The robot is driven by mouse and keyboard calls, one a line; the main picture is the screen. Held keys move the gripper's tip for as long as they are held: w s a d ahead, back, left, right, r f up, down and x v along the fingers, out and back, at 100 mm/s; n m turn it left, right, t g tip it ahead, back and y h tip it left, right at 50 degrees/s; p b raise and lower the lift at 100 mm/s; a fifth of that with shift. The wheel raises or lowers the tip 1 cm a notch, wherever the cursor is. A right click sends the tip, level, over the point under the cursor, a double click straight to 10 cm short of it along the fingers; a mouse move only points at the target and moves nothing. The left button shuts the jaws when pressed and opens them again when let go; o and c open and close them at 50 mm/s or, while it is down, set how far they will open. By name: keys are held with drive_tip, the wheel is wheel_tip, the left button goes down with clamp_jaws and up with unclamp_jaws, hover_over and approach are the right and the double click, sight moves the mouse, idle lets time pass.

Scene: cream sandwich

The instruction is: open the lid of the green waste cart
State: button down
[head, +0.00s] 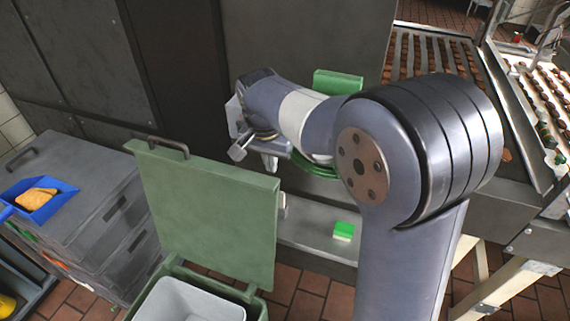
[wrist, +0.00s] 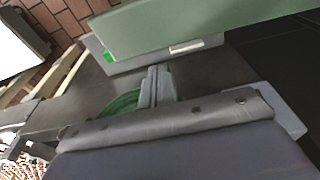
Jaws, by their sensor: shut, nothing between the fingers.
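The green waste cart (head: 172,272) stands at the bottom of the head view. Its lid (head: 210,212) is raised and stands nearly upright, with a dark handle (head: 162,147) on its top edge. The cart's mouth is open and shows a pale grey liner (head: 190,301). My gripper (head: 270,162) is shut and empty near the lid's upper right corner. In the wrist view, my shut fingers (wrist: 153,75) point toward the green lid (wrist: 190,25), which crosses the top of the picture. I cannot tell whether they touch it.
A grey drawer cabinet (head: 75,190) stands at the left, with a blue scoop (head: 38,198) holding a tan piece on top. A green and white block (head: 343,231) lies on a grey ledge behind the cart. A conveyor (head: 425,55) with brown pieces runs at the upper right.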

drive_tip(key=shift+s+a+r, duration=0.25)
drive_tip(key=shift+s+a, duration=0.2)
drive_tip(key=shift+s, duration=0.35)
drive_tip(key=s+a+r+t+b, duration=0.1)
drive_tip(key=s+a, duration=0.3)
drive_tip(key=s, duration=0.5)
drive_tip(key=shift+s+r+b, duration=0.15)
drive_tip(key=shift+s+b, duration=0.05)
drive_tip(key=shift+b, duration=0.5)
drive_tip(key=v, duration=1)
drive_tip(key=shift+s+a+r, duration=0.15)
drive_tip(key=shift+s+r, duration=0.05)
drive_tip(key=shift+r, duration=0.15)
drive_tip(key=shift+f, duration=0.15)
